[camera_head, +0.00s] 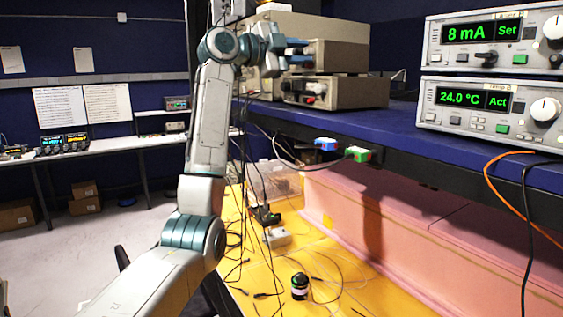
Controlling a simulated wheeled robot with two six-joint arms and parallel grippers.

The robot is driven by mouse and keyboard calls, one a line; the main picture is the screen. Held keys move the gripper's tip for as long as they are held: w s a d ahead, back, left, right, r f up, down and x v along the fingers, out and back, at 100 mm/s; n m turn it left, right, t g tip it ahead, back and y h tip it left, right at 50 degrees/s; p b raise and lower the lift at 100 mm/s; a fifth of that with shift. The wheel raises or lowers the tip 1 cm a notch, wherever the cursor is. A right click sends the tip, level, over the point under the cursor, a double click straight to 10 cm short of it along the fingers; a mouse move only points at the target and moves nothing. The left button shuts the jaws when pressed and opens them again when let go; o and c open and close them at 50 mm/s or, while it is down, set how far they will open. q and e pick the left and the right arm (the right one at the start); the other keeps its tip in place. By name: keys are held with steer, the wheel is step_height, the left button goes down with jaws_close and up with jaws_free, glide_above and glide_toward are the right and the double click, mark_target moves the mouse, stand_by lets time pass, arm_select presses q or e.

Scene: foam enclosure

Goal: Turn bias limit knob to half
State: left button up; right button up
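No label reading bias limit is legible, so I cannot tell which knob it is. At the right, an upper instrument (478,60) reads 8 mA Set. My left gripper (303,51) is raised in front of the beige instruments on the bench, well left of both displays. Its two bluish fingers look apart, with nothing seen between them. My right gripper is out of view.
The blue bench (430,152) carries stacked beige instruments (345,92) at its left. Orange (490,185) and black cables hang over its front edge at the right. Below are pink foam walls (375,225) and a yellow floor (265,285) with loose cables and a small black cylinder (299,286).

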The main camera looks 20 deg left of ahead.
arm_select(q)
steer(key=n+p, duration=0.1)
steer(key=n, duration=0.5)
steer(key=shift+r, duration=0.15)
steer(key=n, duration=0.3)
steer(key=shift+n+p, duration=0.3)
steer(key=shift+p, duration=0.05)
steer(key=n+p, duration=0.1)
steer(key=n, duration=0.3)
steer(key=shift+s+a+f+n+b, duration=0.2)
steer(key=shift+s+a+n+b, duration=0.05)
steer(key=shift+s+a+b, duration=0.25)
steer(key=shift+s+a+f+n+b, duration=0.15)
steer(key=shift+s+a+n+b, duration=0.15)
steer(key=shift+s+b, duration=0.25)
steer(key=b+v, duration=0.5)
steer(key=v, duration=0.3)
steer(key=w+d+f+n+g+y, duration=0.1)
steer(key=w+f+y, duration=0.1)
steer(key=f, duration=1.3)
steer(key=w+d+f+n+g+y, duration=0.1)
steer(key=w+f+y, duration=0.1)
steer(key=f, duration=1.3)
steer(key=shift+w+d+y+p, duration=0.35)
steer(key=shift+w+p, duration=0.1)
steer(key=shift+w, duration=0.15)
steer(key=shift+f, duration=0.1)
